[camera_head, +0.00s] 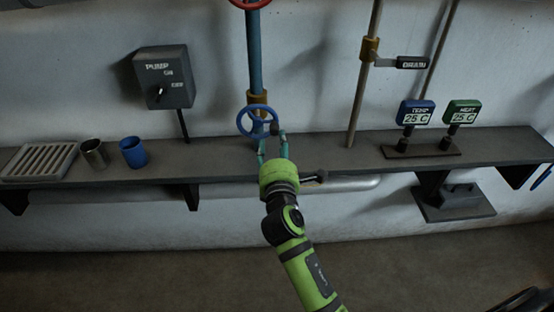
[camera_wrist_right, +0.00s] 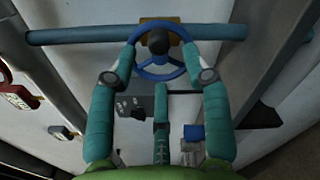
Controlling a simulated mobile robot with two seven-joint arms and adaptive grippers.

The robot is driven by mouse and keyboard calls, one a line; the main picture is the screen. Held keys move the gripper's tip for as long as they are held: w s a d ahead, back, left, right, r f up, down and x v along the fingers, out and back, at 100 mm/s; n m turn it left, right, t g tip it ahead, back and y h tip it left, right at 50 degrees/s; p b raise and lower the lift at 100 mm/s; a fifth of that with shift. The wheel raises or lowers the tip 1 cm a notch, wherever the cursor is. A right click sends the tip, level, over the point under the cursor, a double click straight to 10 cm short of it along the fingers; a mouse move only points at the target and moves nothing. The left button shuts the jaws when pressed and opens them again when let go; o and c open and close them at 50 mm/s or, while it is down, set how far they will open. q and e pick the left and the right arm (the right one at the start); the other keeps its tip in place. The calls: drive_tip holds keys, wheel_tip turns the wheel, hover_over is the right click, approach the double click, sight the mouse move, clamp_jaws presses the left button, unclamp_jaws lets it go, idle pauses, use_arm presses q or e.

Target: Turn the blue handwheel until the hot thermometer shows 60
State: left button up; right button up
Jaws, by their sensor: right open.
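My right gripper (camera_head: 272,136) is open at the wheel's lower right. In the right wrist view its teal fingers (camera_wrist_right: 158,48) stand on both sides of the wheel (camera_wrist_right: 157,72); I cannot tell whether they touch the rim. Two thermometers stand at the right: a blue-framed one (camera_head: 416,113) labelled TEMP and a green-framed one (camera_head: 462,112) whose label is blurred. Both show 25 C. My left gripper is not in view.
A pump switch box (camera_head: 164,78) hangs on the wall at the left. A grate (camera_head: 38,161), a metal cup (camera_head: 94,154) and a blue cup (camera_head: 133,152) stand on the shelf (camera_head: 220,160). A drain lever (camera_head: 412,63) is on a right-hand pipe; a red wheel (camera_head: 250,4) is above.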

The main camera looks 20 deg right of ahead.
drive_tip(key=v, duration=0.5)
drive_tip(key=shift+s, duration=0.2)
drive_tip(key=s+a+f+m+g+y, duration=0.1)
drive_tip(key=s+f+m+g+y, duration=0.15)
drive_tip(key=f, duration=0.95)
drive_tip(key=s+a+f+m+g+y, duration=0.1)
drive_tip(key=s+a+f+m+g, duration=0.2)
drive_tip(key=f, duration=0.9)
drive_tip(key=s+f+m+g+y, duration=0.15)
drive_tip(key=s+f, duration=0.25)
drive_tip(key=f, duration=0.8)
drive_tip(key=s+d+f+m+g, duration=0.3)
drive_tip(key=s+f+m+g, duration=0.15)
drive_tip(key=s+f, duration=0.9)
drive_tip(key=s+d+f+m+g, duration=0.1)
drive_tip(key=s+d+f+m, duration=0.1)
drive_tip(key=s, duration=0.5)
drive_tip(key=s+d+f+m+g, duration=0.2)
drive_tip(key=s+m, duration=0.1)
drive_tip(key=s, duration=0.4)
drive_tip(key=s+d+f+m+g, duration=0.1)
drive_tip(key=s+f+m+g, duration=0.1)
drive_tip(key=s, duration=0.6)
drive_tip(key=shift+d+f, duration=0.4)
drive_tip(key=shift+f, duration=0.1)
